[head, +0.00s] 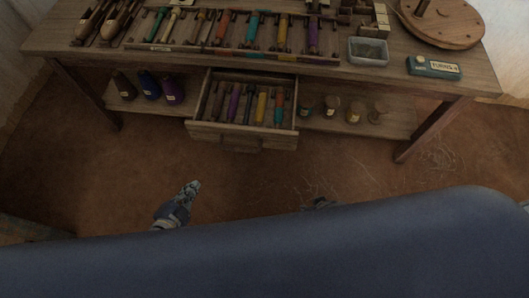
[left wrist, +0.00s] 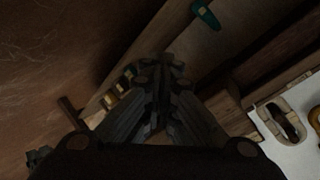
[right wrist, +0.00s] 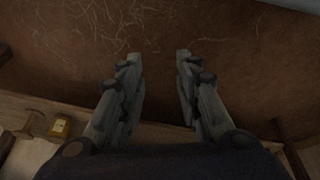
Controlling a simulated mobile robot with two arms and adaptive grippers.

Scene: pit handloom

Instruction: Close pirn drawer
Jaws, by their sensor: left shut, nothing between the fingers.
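The pirn drawer (head: 240,136) hangs under the wooden table and is pulled out toward me. Several coloured pirns (head: 247,104) lie side by side in it. My left gripper (head: 193,187) is low in front of the drawer, to its left, apart from it in the head view. In the left wrist view its fingers (left wrist: 163,62) meet at the tips with nothing between them. My right gripper shows only as a dark tip (head: 320,202) above my blue body in the head view. In the right wrist view its fingers (right wrist: 158,55) are spread and empty.
The table (head: 370,75) carries a rack of tools and bobbins, a grey bin (head: 368,51), a round wooden wheel (head: 443,22) and a teal counter (head: 434,66). Dark and purple bottles (head: 149,85) and small jars (head: 353,112) stand on the lower shelf. The floor before the drawer is clear.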

